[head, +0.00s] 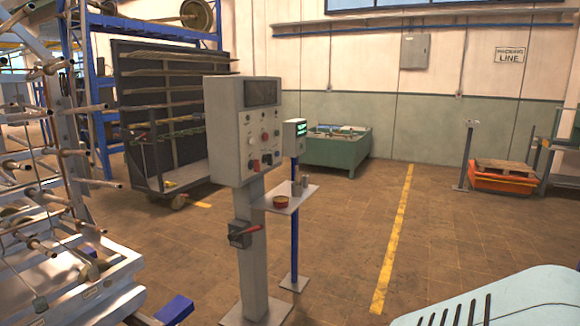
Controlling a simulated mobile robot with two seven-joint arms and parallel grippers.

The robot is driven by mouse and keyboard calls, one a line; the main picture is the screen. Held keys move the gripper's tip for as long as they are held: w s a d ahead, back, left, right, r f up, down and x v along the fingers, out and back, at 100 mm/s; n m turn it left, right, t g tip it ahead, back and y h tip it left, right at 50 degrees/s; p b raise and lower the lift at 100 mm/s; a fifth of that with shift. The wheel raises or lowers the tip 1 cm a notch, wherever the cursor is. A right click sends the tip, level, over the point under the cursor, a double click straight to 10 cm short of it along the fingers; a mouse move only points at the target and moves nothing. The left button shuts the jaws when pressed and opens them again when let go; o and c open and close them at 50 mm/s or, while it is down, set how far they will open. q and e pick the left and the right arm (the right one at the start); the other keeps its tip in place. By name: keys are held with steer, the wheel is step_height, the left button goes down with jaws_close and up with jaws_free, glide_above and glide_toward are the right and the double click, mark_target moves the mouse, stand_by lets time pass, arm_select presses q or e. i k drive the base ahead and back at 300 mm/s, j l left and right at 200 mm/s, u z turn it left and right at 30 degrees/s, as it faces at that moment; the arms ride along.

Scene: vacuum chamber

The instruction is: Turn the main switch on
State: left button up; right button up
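A grey control cabinet (228,130) stands on a grey post near the middle of the head view. Its front panel has a dark display, several small knobs and buttons, and red and black parts low down. Neither of my grippers shows in the head view.
A small shelf (300,196) with a red-rimmed bowl and small cups stands right beside the post, on a blue stand. A metal rack (60,255) with many rods fills the left side. Open brown floor with a yellow line (393,240) lies to the right.

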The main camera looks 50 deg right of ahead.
mark_target(255, 164)
steer(key=z, duration=1.5)
steer(key=i+l, duration=0.8)
steer(key=i+l+u, duration=0.15)
steer(key=i+l, duration=1.45)
steer(key=l, duration=0.2)
steer(key=i+u, duration=0.05)
